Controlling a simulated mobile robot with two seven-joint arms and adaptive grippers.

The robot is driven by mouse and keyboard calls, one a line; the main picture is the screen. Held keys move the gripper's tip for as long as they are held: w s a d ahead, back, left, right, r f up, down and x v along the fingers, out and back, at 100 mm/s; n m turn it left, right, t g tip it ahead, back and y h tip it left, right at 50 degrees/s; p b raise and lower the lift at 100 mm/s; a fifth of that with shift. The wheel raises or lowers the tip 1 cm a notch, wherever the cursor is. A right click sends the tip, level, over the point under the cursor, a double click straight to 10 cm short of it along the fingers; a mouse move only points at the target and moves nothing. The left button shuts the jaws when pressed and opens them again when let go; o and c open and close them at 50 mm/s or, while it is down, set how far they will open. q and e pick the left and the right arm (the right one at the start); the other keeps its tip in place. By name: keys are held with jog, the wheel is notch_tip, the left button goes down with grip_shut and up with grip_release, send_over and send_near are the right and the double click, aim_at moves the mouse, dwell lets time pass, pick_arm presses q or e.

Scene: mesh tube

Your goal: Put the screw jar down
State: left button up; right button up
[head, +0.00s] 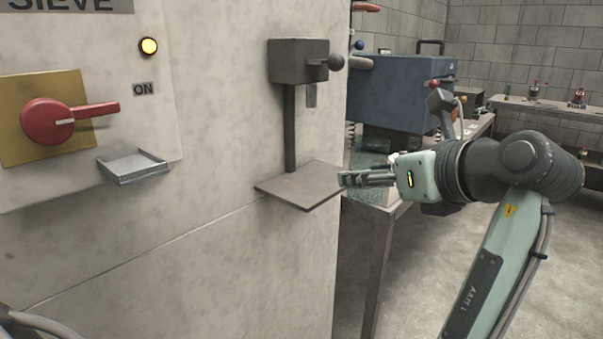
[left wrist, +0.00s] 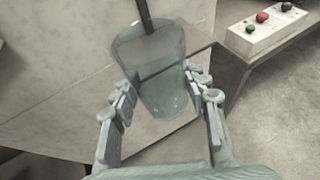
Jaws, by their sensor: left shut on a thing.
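The screw jar (left wrist: 160,88) is a clear, greenish, tapering vessel. My left gripper (left wrist: 162,98) is shut on it, with one finger on each side, in the left wrist view. No screws can be made out inside. In the head view a gripper (head: 344,180) on an arm entering from the right is at the right edge of a small grey shelf plate (head: 300,184). A faint greenish see-through shape shows around its fingers. I cannot tell whether the jar touches the plate. No second gripper shows.
A dark post (head: 290,130) rises behind the plate to a box (head: 298,61) with a ball-ended lever. A red switch (head: 48,121) and small metal ledge (head: 133,168) are on the cabinet wall. A blue machine (head: 400,92) stands on a table behind. Floor at right is clear.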

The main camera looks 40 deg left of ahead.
pick_arm(q)
jog(key=shift+w+a, duration=0.15)
jog(key=shift+a, duration=0.1)
jog(key=w+a, duration=0.2)
jog(key=a, duration=0.3)
jog(key=w+a, duration=0.3)
jog(key=a, duration=0.2)
jog(key=w+a, duration=0.2)
jog(key=a, duration=0.3)
jog(key=shift+w, duration=0.3)
jog(key=shift+w+a, duration=0.2)
jog(key=shift+a, duration=0.1)
jog(key=shift+a+f, duration=0.1)
notch_tip(320, 180, down, 2)
jog(key=shift+f, duration=0.1)
jog(key=shift+f+b, duration=0.3)
jog(key=shift+f, duration=0.25)
pick_arm(e)
jog(key=shift+w+d+r, duration=0.1)
jog(key=shift+w+r, duration=0.05)
jog(key=shift+r, duration=0.35)
jog(key=shift+w+d+r, duration=0.1)
jog(key=shift+w+r, duration=0.05)
jog(key=shift+r, duration=0.3)
